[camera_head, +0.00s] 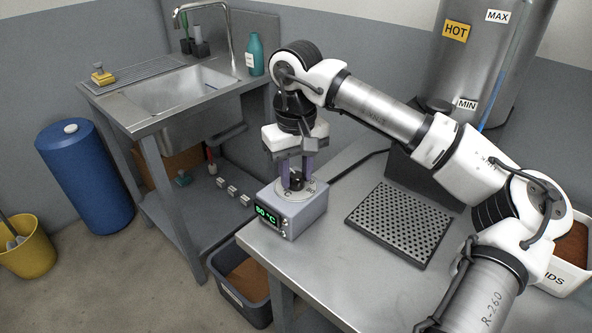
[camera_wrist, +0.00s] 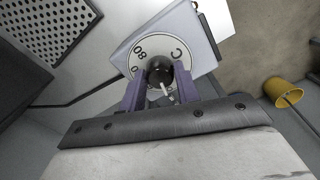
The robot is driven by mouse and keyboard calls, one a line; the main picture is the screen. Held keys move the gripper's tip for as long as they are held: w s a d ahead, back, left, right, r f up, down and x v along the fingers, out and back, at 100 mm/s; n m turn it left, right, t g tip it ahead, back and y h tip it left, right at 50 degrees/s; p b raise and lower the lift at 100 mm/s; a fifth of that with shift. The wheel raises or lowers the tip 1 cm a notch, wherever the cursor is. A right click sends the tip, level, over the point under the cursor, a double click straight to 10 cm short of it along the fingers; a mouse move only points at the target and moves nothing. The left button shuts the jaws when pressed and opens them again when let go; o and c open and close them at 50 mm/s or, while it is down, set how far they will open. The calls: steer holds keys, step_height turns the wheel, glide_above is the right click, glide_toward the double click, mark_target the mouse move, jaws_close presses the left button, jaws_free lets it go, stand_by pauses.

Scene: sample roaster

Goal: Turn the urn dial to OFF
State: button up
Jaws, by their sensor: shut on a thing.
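The dial is a black knob (camera_wrist: 160,70) on a round pale plate (camera_wrist: 146,47) with markings; "80", "C" and part of a "0" can be read in the wrist view. It sits on top of a grey control box (camera_head: 303,214) at the table's left corner, whose green display (camera_head: 266,214) appears to read "50 °C". My gripper (camera_head: 297,181) points down from above and is shut on the knob; its purple fingers also show in the wrist view (camera_wrist: 160,92). A white pointer line shows on the knob. The word OFF is not readable in either view. The steel urn (camera_head: 487,60) stands at the back right.
A perforated drip tray (camera_head: 403,224) lies on the steel table (camera_head: 335,280) right of the box. A black cable (camera_head: 350,172) runs behind it. A sink bench (camera_head: 165,95) stands at the left, with a grey bin (camera_head: 237,290) below the table edge.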

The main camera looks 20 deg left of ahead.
mark_target(296, 175)
steer(key=o, duration=1)
steer(key=shift+c, duration=0.2)
step_height(296, 175, up, 14)
steer(key=shift+p, duration=0.3)
